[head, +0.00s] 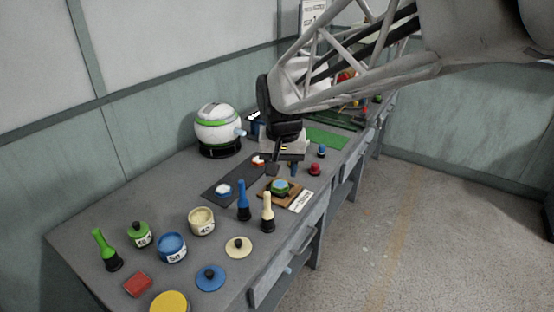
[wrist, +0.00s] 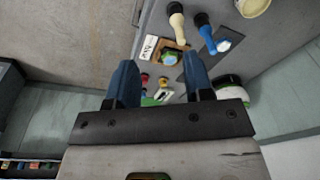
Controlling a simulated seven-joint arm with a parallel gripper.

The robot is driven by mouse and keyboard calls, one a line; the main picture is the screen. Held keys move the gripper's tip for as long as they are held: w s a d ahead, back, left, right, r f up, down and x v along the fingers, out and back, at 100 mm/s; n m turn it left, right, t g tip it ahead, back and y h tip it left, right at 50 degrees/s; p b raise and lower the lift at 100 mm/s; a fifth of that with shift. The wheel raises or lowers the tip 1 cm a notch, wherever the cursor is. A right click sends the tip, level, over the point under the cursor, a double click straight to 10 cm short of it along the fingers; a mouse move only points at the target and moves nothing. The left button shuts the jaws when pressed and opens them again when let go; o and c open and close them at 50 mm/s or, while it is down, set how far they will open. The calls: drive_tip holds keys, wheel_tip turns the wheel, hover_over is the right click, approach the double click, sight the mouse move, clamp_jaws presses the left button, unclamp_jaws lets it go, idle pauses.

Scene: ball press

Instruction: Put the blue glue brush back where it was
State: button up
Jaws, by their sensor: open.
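The blue glue brush (head: 243,200) stands upright on its dark base end on the bench, between the cream pot and the cream brush. It also shows in the wrist view (wrist: 206,32) near the top. The blue pot (head: 172,246), marked 50, stands in front left of it with its top uncovered. A blue lid (head: 210,278) with a dark knob lies on the bench in front. My gripper (head: 283,170) is above the bench, behind and to the right of the brush and apart from it. Its blue fingers (wrist: 163,68) are open with nothing held between them.
The cream brush (head: 267,212) stands right beside the blue one. A green brush (head: 106,250), green pot (head: 139,235) and cream pot (head: 201,222) stand to the left. A wooden block (head: 290,196) holds a blue-green piece. A white-green dome machine (head: 218,130) stands behind.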

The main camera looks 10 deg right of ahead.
drive_tip(key=s+d+n+t, duration=0.1)
drive_tip(key=s+d, duration=0.3)
drive_tip(key=s, duration=1.6)
drive_tip(key=shift+s+d+f+n, duration=0.15)
drive_tip(key=shift+f+n, duration=0.15)
drive_tip(key=shift+n, duration=0.5)
